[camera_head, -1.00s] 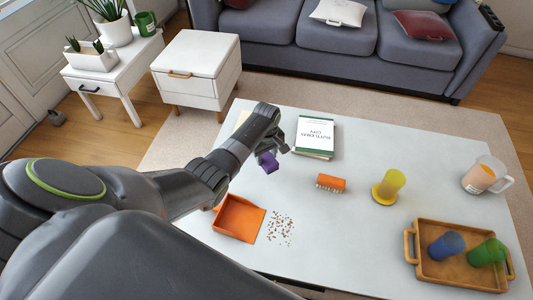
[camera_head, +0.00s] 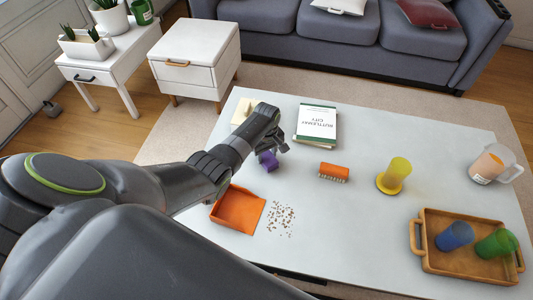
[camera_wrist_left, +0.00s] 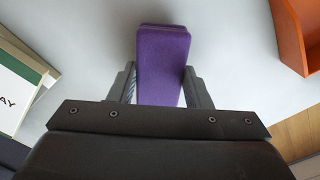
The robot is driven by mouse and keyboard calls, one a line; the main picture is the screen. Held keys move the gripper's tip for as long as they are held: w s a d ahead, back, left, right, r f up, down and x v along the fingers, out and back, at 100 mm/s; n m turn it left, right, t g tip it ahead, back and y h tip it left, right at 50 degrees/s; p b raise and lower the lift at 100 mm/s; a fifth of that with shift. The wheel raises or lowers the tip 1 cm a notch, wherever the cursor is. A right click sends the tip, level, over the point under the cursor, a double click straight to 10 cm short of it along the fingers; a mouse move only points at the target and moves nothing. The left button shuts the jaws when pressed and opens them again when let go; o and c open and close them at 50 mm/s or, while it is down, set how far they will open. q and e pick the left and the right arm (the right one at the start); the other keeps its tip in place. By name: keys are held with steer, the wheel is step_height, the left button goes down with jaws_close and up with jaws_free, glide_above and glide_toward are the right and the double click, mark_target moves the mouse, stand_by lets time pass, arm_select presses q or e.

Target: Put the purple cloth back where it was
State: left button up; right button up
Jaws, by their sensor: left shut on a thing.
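The purple cloth (camera_head: 268,160) is a small folded block between the fingers of my left gripper (camera_head: 272,150), over the left part of the table. In the left wrist view the cloth (camera_wrist_left: 162,62) is clasped between both fingers of the left gripper (camera_wrist_left: 162,88) and sticks out beyond them. The gripper is shut on it. I cannot tell for sure whether the cloth touches the table top. My right gripper is not in view.
On the white table (camera_head: 340,225) are an orange dustpan (camera_head: 238,209) with crumbs (camera_head: 280,219) beside it, an orange brush (camera_head: 334,172), books (camera_head: 316,124), a yellow cup (camera_head: 397,172), a pitcher (camera_head: 490,165) and a wooden tray (camera_head: 450,262) with two cups. Bare table surrounds the cloth.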

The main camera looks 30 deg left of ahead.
arm_select(q)
steer(key=shift+f+b, duration=0.35)
steer(key=shift+f, duration=0.15)
stand_by(0.6)
steer(key=o, duration=0.9)
steer(key=o, duration=0.5)
steer(key=shift+o, duration=0.2)
